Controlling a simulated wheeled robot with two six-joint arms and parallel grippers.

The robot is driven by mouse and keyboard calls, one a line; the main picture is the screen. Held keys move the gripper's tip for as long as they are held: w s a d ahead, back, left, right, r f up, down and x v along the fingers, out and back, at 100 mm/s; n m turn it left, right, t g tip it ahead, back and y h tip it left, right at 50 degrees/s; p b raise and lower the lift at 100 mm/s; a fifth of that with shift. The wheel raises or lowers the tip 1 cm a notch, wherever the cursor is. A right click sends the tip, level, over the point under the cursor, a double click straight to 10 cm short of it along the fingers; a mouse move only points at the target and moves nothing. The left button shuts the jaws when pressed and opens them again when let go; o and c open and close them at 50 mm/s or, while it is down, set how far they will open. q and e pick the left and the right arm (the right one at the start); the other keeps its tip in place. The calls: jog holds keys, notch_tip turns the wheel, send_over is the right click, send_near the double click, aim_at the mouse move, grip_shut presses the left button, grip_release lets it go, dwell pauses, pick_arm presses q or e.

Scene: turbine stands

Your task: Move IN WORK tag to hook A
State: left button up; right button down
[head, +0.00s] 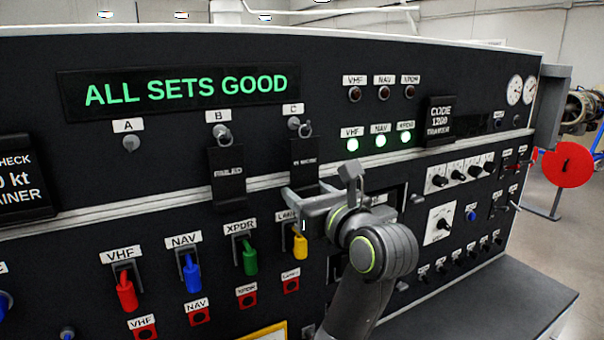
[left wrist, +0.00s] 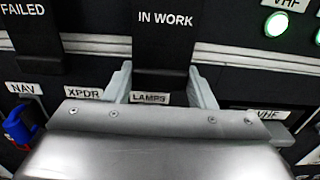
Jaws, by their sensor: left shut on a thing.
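The IN WORK tag (head: 304,158) is a black tag hanging by a ring from hook C (head: 293,123) on the panel. Its white lettering reads clearly in the left wrist view (left wrist: 165,40). My left gripper (head: 302,190) is shut on the tag's lower part, with one finger at each side edge in the left wrist view (left wrist: 160,85). Hook A (head: 130,142) is a bare peg under its label at the left. Hook B (head: 221,131) between them carries the FAILED tag (head: 227,178). My right gripper is not in view.
Below the tags stand coloured switch levers, among them a green one (head: 250,258) and a yellow one (head: 300,245). A pale rail (head: 150,203) crosses the panel behind the tags. The lit display (head: 185,91) is above the hooks.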

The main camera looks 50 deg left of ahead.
pick_arm(q)
jog(key=shift+d, duration=0.15)
jog(key=shift+b+v, duration=0.3)
jog(key=shift+v, duration=0.5)
jog(key=shift+s+d, duration=0.15)
jog(key=shift+d, duration=0.3)
